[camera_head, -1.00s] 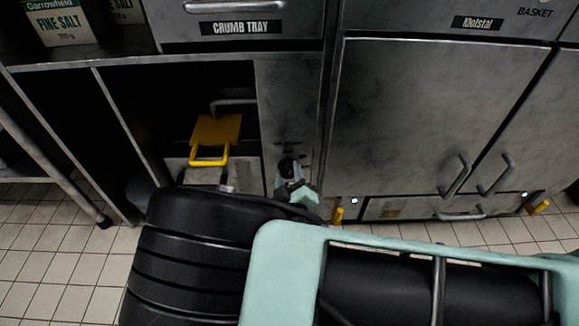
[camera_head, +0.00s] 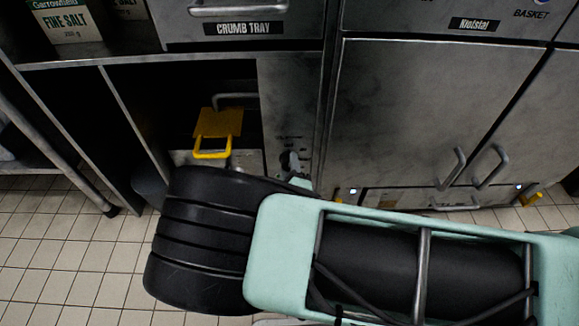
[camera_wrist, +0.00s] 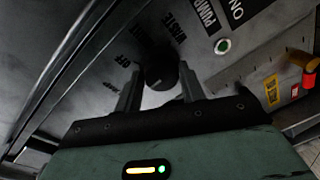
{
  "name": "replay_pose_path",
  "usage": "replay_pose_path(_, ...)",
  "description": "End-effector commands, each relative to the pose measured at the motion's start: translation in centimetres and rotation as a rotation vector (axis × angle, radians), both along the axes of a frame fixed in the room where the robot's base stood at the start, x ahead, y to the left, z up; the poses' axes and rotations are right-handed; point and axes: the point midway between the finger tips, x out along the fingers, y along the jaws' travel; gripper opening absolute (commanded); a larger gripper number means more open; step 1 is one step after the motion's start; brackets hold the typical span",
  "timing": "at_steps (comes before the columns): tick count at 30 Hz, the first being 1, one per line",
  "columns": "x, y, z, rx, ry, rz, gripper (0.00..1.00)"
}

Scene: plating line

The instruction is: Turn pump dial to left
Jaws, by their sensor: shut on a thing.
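The pump dial (camera_wrist: 158,72) is a round black knob with a small white mark, seen in the wrist view on a grey metal panel with printed labels around it, some reading OFF, WASTE and PUMP. My gripper (camera_wrist: 161,80) has one finger on each side of the dial and is shut on it. In the head view the fingers and dial (camera_head: 291,160) show only small and dark at the panel, and my arm hides most of the gripper.
A green-lit button (camera_wrist: 222,46) sits beside the dial near ON. A red and yellow handle (camera_wrist: 303,62) sticks out at the right. A yellow handle (camera_head: 213,146) stands in the open bay left of the panel. Closed cabinet doors (camera_head: 430,120) are at the right.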

Motion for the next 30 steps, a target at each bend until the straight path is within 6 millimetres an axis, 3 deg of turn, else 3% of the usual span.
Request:
replay_pose_path(5, 0.1, 0.3, -0.2, 0.002, 0.005, 0.008, 0.17)
replay_pose_path(6, 0.1, 0.3, -0.2, 0.002, 0.005, 0.008, 0.51)
replay_pose_path(7, 0.1, 0.3, -0.2, 0.002, 0.004, 0.007, 0.59)
replay_pose_path(20, -1.0, 0.2, 0.1, 0.001, 0.005, 0.004, 0.59)
replay_pose_path(30, -8.2, 0.0, 0.8, -0.001, 0.004, 0.007, 0.59)
